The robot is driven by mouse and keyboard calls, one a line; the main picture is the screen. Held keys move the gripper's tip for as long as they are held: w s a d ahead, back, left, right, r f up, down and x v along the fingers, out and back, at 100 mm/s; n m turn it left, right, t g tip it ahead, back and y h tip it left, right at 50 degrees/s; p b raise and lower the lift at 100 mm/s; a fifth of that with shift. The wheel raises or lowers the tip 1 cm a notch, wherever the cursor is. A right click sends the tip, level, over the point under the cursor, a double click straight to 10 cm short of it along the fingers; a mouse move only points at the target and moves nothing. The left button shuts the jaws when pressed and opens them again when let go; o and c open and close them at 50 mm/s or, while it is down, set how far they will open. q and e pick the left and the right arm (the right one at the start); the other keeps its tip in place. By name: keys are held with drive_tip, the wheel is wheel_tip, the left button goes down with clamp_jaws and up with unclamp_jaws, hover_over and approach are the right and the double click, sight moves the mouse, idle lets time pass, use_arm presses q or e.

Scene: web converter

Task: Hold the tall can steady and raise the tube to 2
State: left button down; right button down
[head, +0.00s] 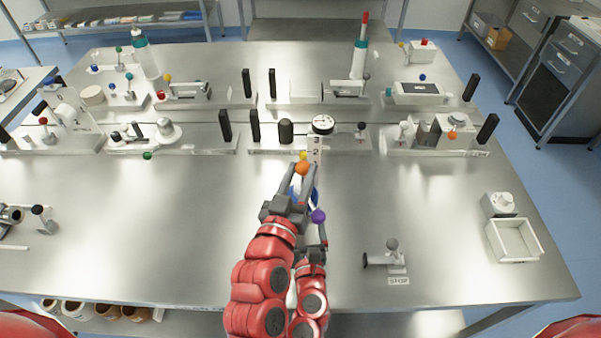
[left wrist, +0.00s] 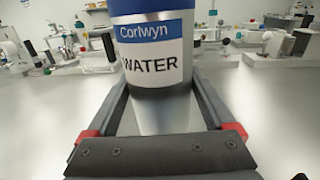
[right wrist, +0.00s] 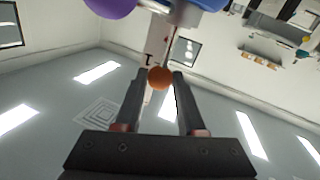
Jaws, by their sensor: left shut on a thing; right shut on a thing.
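The tall can (left wrist: 155,60), silver with a blue Corlwyn label reading WATER, stands upright between my left gripper's fingers (left wrist: 160,110), which are shut on it. That gripper is shut on an orange ball knob (right wrist: 159,78), which also shows in the head view (head: 302,168). A thin rod, perhaps the tube (right wrist: 172,45), runs up from the knob. A white scale (head: 315,150) shows 2 and 3 just above the knob, with a yellow ball (head: 303,155) beside it.
A purple ball (head: 318,216) is close to the right of my right gripper. A white fixture with a round dial (head: 322,124) stands behind the scale. A STOP stand (head: 392,255) and a white tray (head: 514,240) are at the right.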

use_arm(q)
drive_tip(key=shift+a+f, duration=0.1)
drive_tip(key=shift+f, duration=0.35)
idle(0.3)
use_arm(e)
wheel_tip(320, 180, up, 7)
idle(0.3)
drive_tip(key=shift+d, duration=0.1)
drive_tip(key=c, duration=0.5)
unclamp_jaws()
drive_tip(key=shift+s, duration=0.1)
drive_tip(key=shift+v, duration=3.8)
use_arm(q)
drive_tip(key=shift+w+r+p, duration=0.1)
drive_tip(key=shift+r+p, duration=0.45)
use_arm(e)
drive_tip(key=shift+r, duration=0.5)
